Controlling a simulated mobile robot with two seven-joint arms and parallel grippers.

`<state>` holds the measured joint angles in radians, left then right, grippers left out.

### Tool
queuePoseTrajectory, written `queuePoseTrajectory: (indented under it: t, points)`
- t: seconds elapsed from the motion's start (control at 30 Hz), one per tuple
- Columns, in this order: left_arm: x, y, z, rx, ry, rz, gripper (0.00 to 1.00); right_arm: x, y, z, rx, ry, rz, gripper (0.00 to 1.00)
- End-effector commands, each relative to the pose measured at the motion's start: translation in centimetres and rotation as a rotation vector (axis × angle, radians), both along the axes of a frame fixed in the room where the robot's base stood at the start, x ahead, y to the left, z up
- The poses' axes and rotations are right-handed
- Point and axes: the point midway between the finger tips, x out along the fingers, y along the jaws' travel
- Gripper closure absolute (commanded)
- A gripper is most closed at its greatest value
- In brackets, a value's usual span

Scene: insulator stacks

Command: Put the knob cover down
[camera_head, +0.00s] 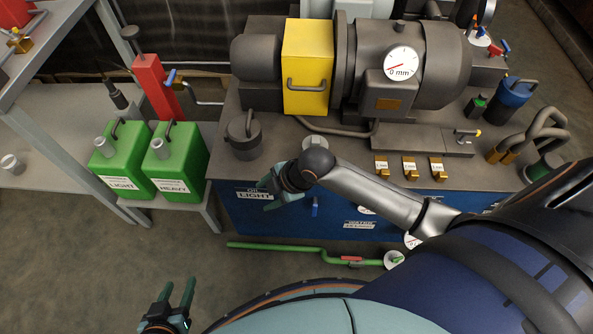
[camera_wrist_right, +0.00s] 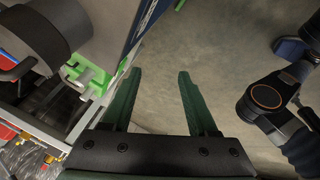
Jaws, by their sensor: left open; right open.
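No part is plainly marked as the knob cover. A dark grey round cap with a handle (camera_head: 243,135) stands upright on the left end of the machine bench and may be it. A similar dark grey round part with a handle (camera_wrist_right: 42,38) shows at the upper left of the right wrist view. My right gripper (camera_head: 264,193) is open in front of the bench's blue face, right of and below the cap and apart from it. Its green fingers (camera_wrist_right: 159,80) have only floor between them. My left gripper (camera_head: 179,288) is open and empty, low over the floor.
Two green cans, LIGHT (camera_head: 122,160) and HEAVY (camera_head: 180,160), stand on a low grey stand left of the bench (camera_head: 300,150). A motor with a dial (camera_head: 402,63) and a yellow block (camera_head: 307,65) are on the bench. A green pipe (camera_head: 280,248) runs low before it.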

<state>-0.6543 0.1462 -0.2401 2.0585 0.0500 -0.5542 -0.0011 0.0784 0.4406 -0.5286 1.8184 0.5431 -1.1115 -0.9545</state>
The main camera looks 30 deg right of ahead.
Motion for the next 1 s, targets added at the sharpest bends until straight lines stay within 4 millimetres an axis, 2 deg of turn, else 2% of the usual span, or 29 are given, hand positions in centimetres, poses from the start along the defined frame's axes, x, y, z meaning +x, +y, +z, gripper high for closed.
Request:
queuePoseTrajectory:
  t: [0.03, 0.17, 0.3, 0.43, 0.6, 1.0]
  points:
    - [0.0, 0.0, 0.0, 0.0, 0.0, 0.0, 0.5, -1.7, 1.0, -0.8, 0.08, 0.017, -0.115, 0.41]
    - [0.0, 0.0, 0.0, 0.0, 0.0, 0.0, 0.5, -4.4, 1.7, -1.4, 0.268, 0.041, -0.432, 0.41]
    - [0.0, 0.0, 0.0, 0.0, 0.0, 0.0, 0.5, -7.4, 0.7, -1.5, 0.438, 0.059, -0.743, 0.41]
    - [0.0, 0.0, 0.0, 0.001, 0.0, 0.0, 0.5, -9.5, -0.8, -1.4, 0.544, 0.061, -0.945, 0.41]
    - [0.0, 0.0, 0.0, 0.001, 0.0, 0.0, 0.5, -10.8, -1.9, -1.1, 0.606, 0.057, -1.063, 0.41]
    - [0.0, 0.1, 0.0, 0.001, 0.0, 0.0, 0.5, -10.8, -2.0, -1.1, 0.614, 0.057, -1.074, 0.41]
